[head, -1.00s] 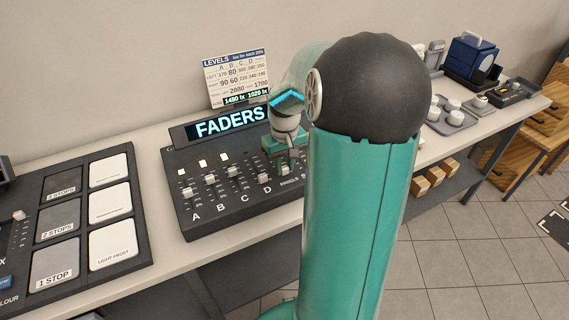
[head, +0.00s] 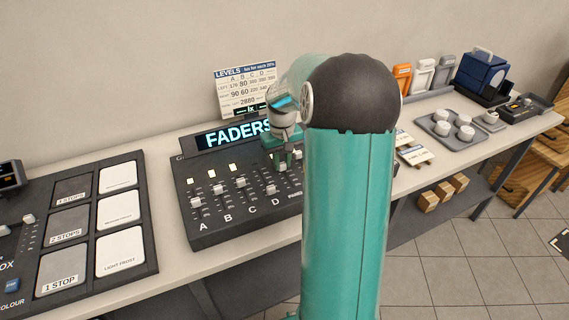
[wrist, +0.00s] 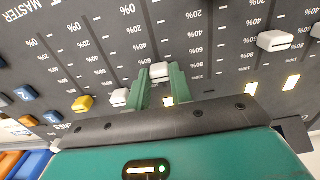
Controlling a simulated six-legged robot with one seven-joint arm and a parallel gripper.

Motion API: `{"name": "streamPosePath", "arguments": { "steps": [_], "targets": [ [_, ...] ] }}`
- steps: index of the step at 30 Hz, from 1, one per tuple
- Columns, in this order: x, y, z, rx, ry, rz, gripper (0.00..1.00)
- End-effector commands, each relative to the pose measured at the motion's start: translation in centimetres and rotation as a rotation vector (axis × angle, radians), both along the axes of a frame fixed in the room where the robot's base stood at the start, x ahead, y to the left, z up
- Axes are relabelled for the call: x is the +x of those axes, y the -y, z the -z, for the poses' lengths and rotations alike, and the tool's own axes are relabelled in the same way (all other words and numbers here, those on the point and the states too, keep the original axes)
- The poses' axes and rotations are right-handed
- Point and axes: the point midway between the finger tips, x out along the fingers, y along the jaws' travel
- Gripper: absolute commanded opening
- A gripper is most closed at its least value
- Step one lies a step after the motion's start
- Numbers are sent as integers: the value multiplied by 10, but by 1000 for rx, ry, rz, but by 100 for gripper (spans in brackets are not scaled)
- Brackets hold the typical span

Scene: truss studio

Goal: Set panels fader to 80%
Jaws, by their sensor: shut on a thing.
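The fader console (head: 215,215) stands on the bench, with a lit "FADERS" display. Its PANELS lettering shows in part just right of the D fader. My gripper (head: 288,160) is over this part of the console and hides the fader there. In the wrist view my gripper (wrist: 158,82) is shut on a white fader cap (wrist: 159,71), a finger on each side. The cap sits a little past a 60% mark. Its exact reading and its name are not legible in the wrist view.
Faders A, B, C and D (head: 271,190) stand left of my gripper. In the wrist view a white cap (wrist: 119,97) and a yellow cap (wrist: 83,103) are close on the left. A levels card (head: 246,92) stands behind the console. Another panel (head: 75,225) lies at the left.

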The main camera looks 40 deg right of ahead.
Motion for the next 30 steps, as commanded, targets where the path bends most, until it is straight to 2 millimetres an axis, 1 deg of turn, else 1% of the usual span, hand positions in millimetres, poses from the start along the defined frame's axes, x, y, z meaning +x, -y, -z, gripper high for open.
{"name": "streamPosePath", "arguments": {
  "steps": [2,3,5,6,15,19,23,30],
  "targets": [
    [0,0,-1,-2,2,1,0],
    [0,0,-1,-2,2,1,24],
    [0,0,-1,-2,2,1,35],
    [0,0,-1,-2,2,1,43],
    [0,0,-1,-1,2,1,44],
    [1,0,-10,-2,4,1,44],
    [1,0,-32,-4,5,0,44],
    [1,0,-86,-4,5,0,44]
  ]
}}
